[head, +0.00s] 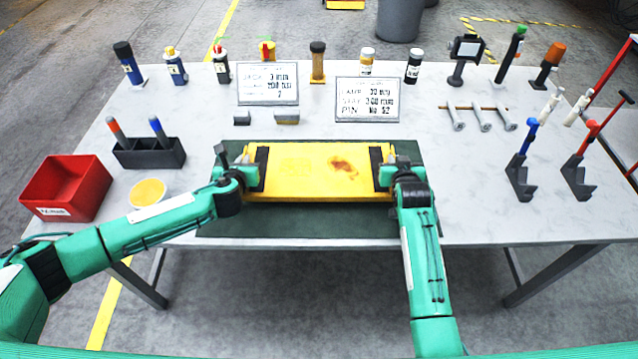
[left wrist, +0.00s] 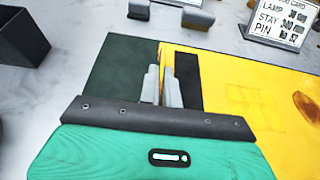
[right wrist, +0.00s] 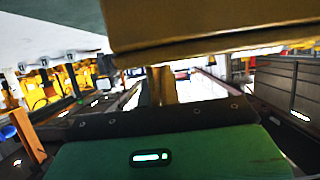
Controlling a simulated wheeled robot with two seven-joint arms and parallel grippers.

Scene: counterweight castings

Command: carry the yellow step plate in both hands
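The yellow step plate (head: 315,170) has a dark strip near each end and a brown stain right of centre. It appears level over a dark green mat (head: 300,222); I cannot tell if there is a gap beneath it. My left gripper (head: 241,166) is shut on its left edge. In the left wrist view the close fingers (left wrist: 162,86) straddle the edge of the plate (left wrist: 235,95). My right gripper (head: 388,170) is at the right end and looks shut on it. In the right wrist view its narrow fingers (right wrist: 162,84) meet the shaded plate (right wrist: 200,40), which hides their tips.
On the table (head: 455,215), a red bin (head: 67,188), a dark holder (head: 150,153) and a yellow disc (head: 148,192) lie left. Two sign cards (head: 367,99) stand behind the plate, with several bottles and tools at the back. Clamp-like tools (head: 522,172) stand right.

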